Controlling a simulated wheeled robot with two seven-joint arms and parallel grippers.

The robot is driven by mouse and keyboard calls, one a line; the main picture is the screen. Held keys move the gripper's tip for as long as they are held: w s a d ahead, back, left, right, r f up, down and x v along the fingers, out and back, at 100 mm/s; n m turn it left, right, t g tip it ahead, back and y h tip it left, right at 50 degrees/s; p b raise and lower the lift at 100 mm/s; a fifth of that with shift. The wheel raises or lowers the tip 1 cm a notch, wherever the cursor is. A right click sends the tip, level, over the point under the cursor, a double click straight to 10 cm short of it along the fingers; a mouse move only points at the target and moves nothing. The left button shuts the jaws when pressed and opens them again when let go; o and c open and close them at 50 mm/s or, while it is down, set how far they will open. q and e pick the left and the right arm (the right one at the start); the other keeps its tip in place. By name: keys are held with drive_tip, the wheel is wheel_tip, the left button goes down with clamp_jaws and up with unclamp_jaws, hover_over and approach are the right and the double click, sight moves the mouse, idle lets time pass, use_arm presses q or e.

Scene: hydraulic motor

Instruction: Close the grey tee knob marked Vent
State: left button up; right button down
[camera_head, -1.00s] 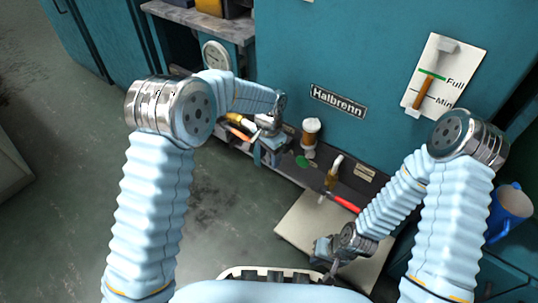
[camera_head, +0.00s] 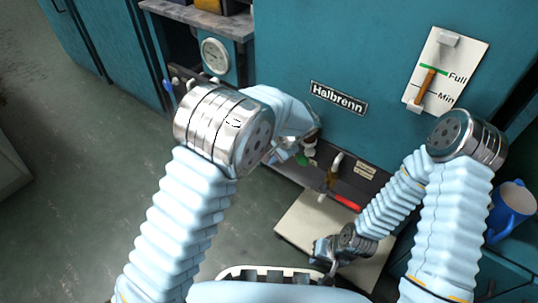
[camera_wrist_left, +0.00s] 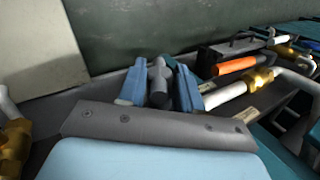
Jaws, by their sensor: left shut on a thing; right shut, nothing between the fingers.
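The grey tee knob (camera_wrist_left: 158,83) stands between the blue fingers of my left gripper (camera_wrist_left: 160,66) in the left wrist view. The fingers are shut on it, one on each side, and its rounded crossbar shows between them. I cannot read a Vent mark in either view. In the head view my left forearm and wrist hide the left fingers and the knob. My right gripper (camera_head: 322,256) is shut and empty, low over the pale mat.
In the left wrist view an orange handle (camera_wrist_left: 237,65) on a brass valve lies to the right, and a brass fitting (camera_wrist_left: 14,140) is at the left edge. The head view shows a red handle (camera_head: 347,202), the pale mat (camera_head: 297,222), a gauge (camera_head: 215,55) and a blue mug (camera_head: 512,207).

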idle(0.3)
use_arm(q)
drive_tip(key=o, duration=1)
drive_tip(key=shift+r, duration=0.25)
wheel_tip(320, 180, up, 3)
drive_tip(key=shift+p, duration=0.6)
drive_tip(key=s+r+p, duration=0.1)
drive_tip(key=s+r, duration=0.2)
drive_tip(key=s, duration=0.1)
drive_tip(key=s+r+p, duration=0.1)
drive_tip(key=s+r, duration=0.2)
drive_tip(key=s, duration=0.2)
drive_tip(key=s+r, duration=0.3)
drive_tip(key=s, duration=0.2)
drive_tip(key=shift+d+r+p, duration=0.25)
drive_tip(key=shift+d+p, duration=0.15)
